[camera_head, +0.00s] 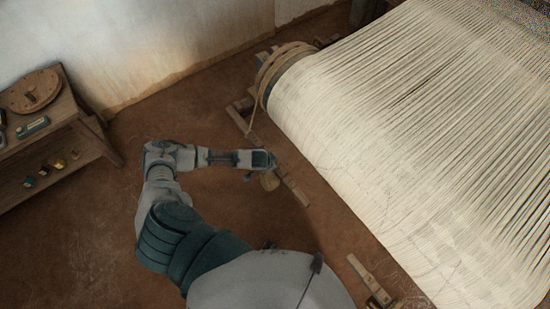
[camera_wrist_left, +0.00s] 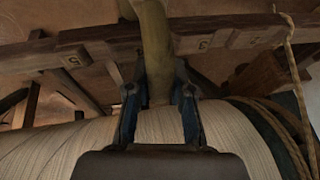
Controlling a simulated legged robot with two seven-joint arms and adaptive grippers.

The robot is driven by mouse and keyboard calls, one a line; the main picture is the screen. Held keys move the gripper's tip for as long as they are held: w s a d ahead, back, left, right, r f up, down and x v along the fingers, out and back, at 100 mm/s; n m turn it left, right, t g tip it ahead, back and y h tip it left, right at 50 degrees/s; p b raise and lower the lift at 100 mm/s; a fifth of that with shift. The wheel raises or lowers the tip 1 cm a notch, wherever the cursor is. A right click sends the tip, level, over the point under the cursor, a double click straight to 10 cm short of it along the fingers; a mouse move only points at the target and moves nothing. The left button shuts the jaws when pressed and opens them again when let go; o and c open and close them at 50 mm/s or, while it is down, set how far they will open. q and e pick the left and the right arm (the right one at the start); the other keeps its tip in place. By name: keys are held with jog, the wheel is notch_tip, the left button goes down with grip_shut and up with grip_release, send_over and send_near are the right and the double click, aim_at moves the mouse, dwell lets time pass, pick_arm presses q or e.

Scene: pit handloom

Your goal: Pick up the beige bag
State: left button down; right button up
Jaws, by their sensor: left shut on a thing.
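My left gripper (camera_head: 265,163) reaches in from the left, beside the near side of the loom. The beige bag (camera_head: 269,181) shows as a small tan shape just below its fingertips, the upper part hidden by the gripper. In the left wrist view, my left gripper (camera_wrist_left: 156,90) has its two fingers on either side of a long beige piece, which I take to be the bag (camera_wrist_left: 155,45), and is shut on it. Whether the bag touches the floor or the wooden bar behind it cannot be told. My right gripper is not in view.
The loom's warp roll (camera_head: 300,90) and wide cream threads (camera_head: 420,130) fill the right. A notched wooden beam (camera_head: 292,188) lies close to the gripper. Rope (camera_wrist_left: 290,60) hangs at the right in the wrist view. A wooden bench (camera_head: 60,120) stands left; brown floor between is clear.

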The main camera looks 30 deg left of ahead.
pick_arm(q)
jog(key=s, duration=1.3)
jog(key=shift+d, duration=0.2)
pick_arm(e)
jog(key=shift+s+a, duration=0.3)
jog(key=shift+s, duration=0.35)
pick_arm(q)
jog(key=shift+r, duration=0.1)
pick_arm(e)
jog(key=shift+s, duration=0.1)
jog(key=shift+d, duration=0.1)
